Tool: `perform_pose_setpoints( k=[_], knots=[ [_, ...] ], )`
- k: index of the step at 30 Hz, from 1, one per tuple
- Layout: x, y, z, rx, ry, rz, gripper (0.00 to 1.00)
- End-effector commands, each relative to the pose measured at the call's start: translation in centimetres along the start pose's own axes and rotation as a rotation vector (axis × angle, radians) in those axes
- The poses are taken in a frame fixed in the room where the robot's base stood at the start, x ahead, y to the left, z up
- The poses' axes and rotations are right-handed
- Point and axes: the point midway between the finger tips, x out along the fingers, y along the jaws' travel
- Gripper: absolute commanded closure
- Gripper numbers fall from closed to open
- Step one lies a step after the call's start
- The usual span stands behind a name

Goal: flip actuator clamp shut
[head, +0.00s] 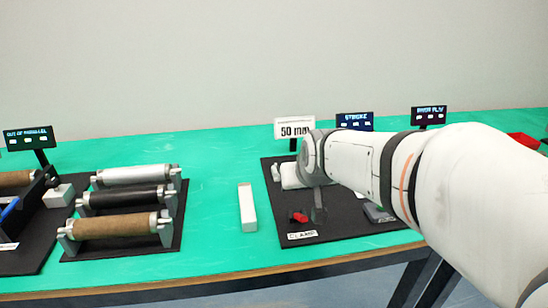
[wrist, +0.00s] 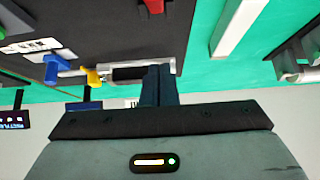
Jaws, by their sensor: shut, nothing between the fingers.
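A small red part, likely the clamp's handle (head: 298,216), sits on the black mat just behind the CLAMP label (head: 302,235) in the head view. A red piece (wrist: 153,5) also shows at the top edge of the wrist view, cut off by the frame. Whether the clamp is open or shut cannot be told. My gripper (head: 319,214) points down over the mat, just right of the red part. In the wrist view its dark fingers (wrist: 159,72) are together and empty, beside a silver and black cylinder (wrist: 128,73).
A blue knob (wrist: 57,66) and a yellow knob (wrist: 92,77) stand near the cylinder. A white block (head: 247,207) lies left of the mat (head: 268,205). Several rollers (head: 122,226) stand farther left. A 50 mm sign (head: 295,129) stands behind.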

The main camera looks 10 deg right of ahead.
Motion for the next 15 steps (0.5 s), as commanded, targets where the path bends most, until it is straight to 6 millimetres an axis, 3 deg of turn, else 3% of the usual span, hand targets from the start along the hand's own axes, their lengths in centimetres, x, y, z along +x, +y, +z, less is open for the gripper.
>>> perform_pose_setpoints(
  k=[1, 6, 15],
  knots=[
    [-2.0, 0.0, -0.5, 0.000, 0.008, 0.000, 1.00],
    [-5.5, 0.0, -0.4, 0.000, 0.006, 0.000, 1.00],
    [-8.1, 0.0, 0.0, 0.000, 0.003, 0.000, 1.00]
  ],
)
